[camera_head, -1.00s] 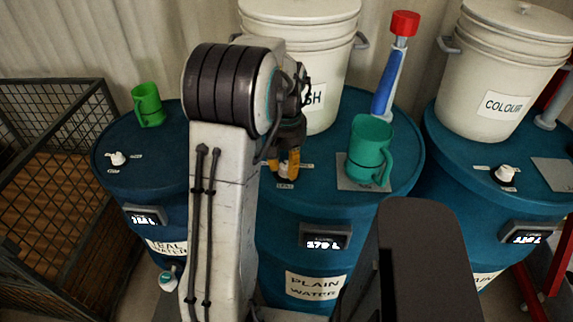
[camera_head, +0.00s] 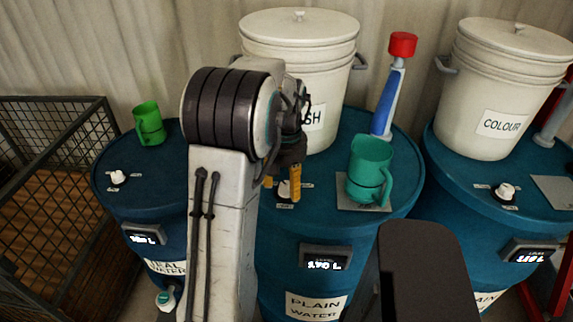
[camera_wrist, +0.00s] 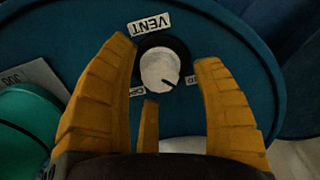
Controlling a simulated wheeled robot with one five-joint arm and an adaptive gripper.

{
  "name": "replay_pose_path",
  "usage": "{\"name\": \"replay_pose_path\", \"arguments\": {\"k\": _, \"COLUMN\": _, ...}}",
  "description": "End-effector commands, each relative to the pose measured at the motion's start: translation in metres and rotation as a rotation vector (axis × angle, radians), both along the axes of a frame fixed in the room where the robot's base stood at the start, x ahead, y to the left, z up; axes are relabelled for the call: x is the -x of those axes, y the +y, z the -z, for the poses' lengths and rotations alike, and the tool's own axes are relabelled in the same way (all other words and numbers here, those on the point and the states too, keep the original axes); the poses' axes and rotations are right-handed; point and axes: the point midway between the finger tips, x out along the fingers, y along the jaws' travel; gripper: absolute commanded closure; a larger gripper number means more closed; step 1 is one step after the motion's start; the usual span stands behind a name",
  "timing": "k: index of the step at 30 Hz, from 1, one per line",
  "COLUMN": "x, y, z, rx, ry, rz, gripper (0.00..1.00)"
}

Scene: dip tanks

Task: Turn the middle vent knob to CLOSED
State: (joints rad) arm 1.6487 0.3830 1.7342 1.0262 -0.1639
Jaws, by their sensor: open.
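The middle vent knob (camera_wrist: 158,69) is a white knob on a dark round base on top of the blue middle drum (camera_head: 322,240). In the wrist view it lies just beyond and between my fingers, with a dark pointer line toward the lower right. A VENT label (camera_wrist: 149,23) and two small labels, partly hidden, surround it. My gripper (camera_wrist: 170,85) is open, its yellow fingers on both sides of the knob, with no clear contact. In the head view my gripper (camera_head: 284,188) is over the knob (camera_head: 284,188), which is partly hidden.
A teal jug (camera_head: 368,165) stands on a grey pad right of the knob.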

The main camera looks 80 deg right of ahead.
Motion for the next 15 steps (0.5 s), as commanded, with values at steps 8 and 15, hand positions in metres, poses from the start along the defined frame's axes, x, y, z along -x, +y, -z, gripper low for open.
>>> {"name": "replay_pose_path", "arguments": {"k": 8, "x": 0.0, "y": -0.001, "z": -0.045, "rx": 0.006, "ry": 0.0, "rz": 0.0, "gripper": 0.39}}
{"name": "replay_pose_path", "arguments": {"k": 15, "x": 0.0, "y": 0.0, "z": -0.083, "rx": 0.003, "ry": 0.0, "rz": 0.0, "gripper": 0.39}}
